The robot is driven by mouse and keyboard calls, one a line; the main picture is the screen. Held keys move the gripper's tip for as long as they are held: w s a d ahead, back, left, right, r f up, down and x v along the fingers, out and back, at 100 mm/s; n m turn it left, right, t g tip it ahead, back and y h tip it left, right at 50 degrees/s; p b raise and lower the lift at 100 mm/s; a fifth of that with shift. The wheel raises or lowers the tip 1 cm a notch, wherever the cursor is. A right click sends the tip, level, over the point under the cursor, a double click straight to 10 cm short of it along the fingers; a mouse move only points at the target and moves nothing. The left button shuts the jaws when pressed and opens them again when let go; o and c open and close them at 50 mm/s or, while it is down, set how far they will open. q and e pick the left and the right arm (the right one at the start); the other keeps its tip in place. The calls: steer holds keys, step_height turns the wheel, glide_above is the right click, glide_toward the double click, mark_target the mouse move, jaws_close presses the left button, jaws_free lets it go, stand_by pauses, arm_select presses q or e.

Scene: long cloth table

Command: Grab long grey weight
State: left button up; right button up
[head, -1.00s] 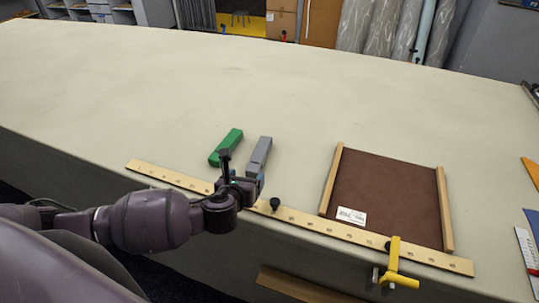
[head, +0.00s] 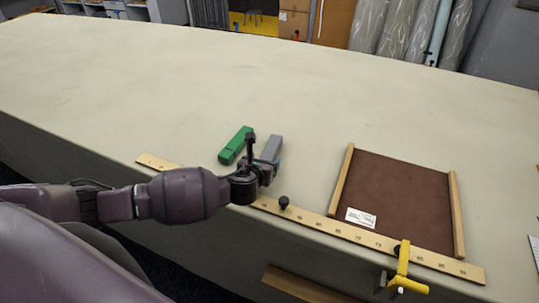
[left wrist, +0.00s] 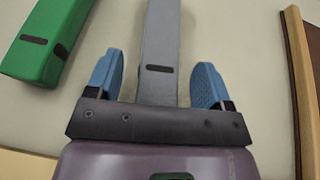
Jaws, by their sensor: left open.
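The long grey weight (head: 272,146) lies on the cloth table just right of the green weight, and its near part is hidden by my gripper in the head view. In the left wrist view the grey weight (left wrist: 161,50) runs between the two blue fingertips of my left gripper (left wrist: 157,80). The fingers stand apart on either side of it, with a gap on both sides. My left gripper (head: 268,166) is open at the weight's near end. My right gripper is not in view.
A green weight (head: 235,145) lies close on the left; it also shows in the left wrist view (left wrist: 45,40). A wooden ruler (head: 320,222) runs along the table's front edge, with a black knob (head: 284,202) and yellow clamp (head: 403,265). A brown board (head: 400,198) lies right. The table behind is clear.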

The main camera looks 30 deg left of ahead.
arm_select(q)
steer(key=shift+x, duration=0.8)
